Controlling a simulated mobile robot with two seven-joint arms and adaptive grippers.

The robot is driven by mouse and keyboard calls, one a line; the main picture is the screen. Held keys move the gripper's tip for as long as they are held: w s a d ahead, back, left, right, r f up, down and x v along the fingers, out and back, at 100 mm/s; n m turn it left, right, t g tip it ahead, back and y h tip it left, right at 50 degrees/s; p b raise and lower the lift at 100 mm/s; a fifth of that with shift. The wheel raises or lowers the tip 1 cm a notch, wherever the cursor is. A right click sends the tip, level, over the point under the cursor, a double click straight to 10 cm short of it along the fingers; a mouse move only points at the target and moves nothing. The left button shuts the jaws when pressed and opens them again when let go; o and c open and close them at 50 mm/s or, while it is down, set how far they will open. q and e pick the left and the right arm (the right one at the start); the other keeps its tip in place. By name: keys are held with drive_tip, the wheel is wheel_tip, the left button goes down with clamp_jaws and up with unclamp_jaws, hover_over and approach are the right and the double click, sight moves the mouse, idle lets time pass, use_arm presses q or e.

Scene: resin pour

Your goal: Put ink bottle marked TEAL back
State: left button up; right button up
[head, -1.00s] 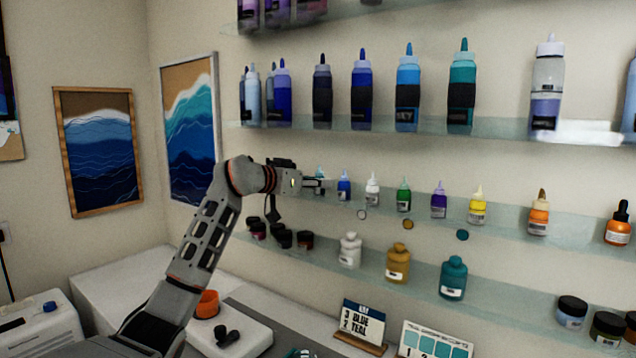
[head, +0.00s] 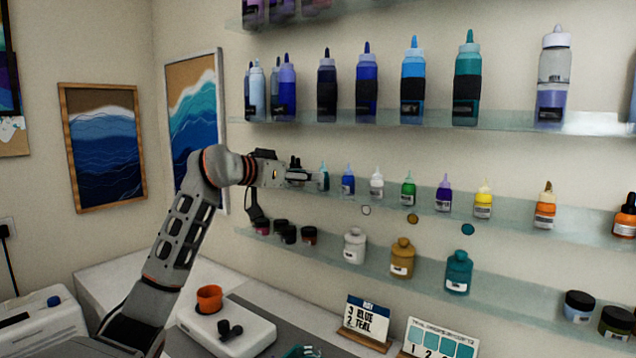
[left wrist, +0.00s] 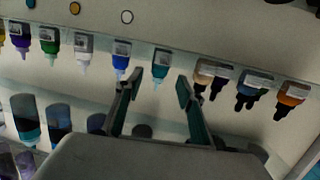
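A small ink bottle with teal liquid and a pale teal tip (head: 324,177) stands upright on the middle glass shelf, left of a small blue bottle (head: 348,181). Its label is too small to read. My left gripper (head: 314,179) is just left of the teal bottle in the head view, its fingers level with it. In the left wrist view, which is upside down, the teal bottle (left wrist: 161,66) lies beyond and between the spread fingertips of my left gripper (left wrist: 157,88), with no finger visibly closed on it. My right gripper is not in view.
More small bottles, including a white one (head: 377,184) and a green one (head: 408,189), stand along the same shelf. Large bottles fill the shelf above (head: 400,121). Dark jars (head: 289,234) and stout bottles stand below.

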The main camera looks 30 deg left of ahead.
use_arm(q)
drive_tip(key=b+v, duration=0.1)
drive_tip(key=v, duration=0.4)
drive_tip(key=shift+s+r, duration=0.1)
drive_tip(key=shift+s, duration=0.3)
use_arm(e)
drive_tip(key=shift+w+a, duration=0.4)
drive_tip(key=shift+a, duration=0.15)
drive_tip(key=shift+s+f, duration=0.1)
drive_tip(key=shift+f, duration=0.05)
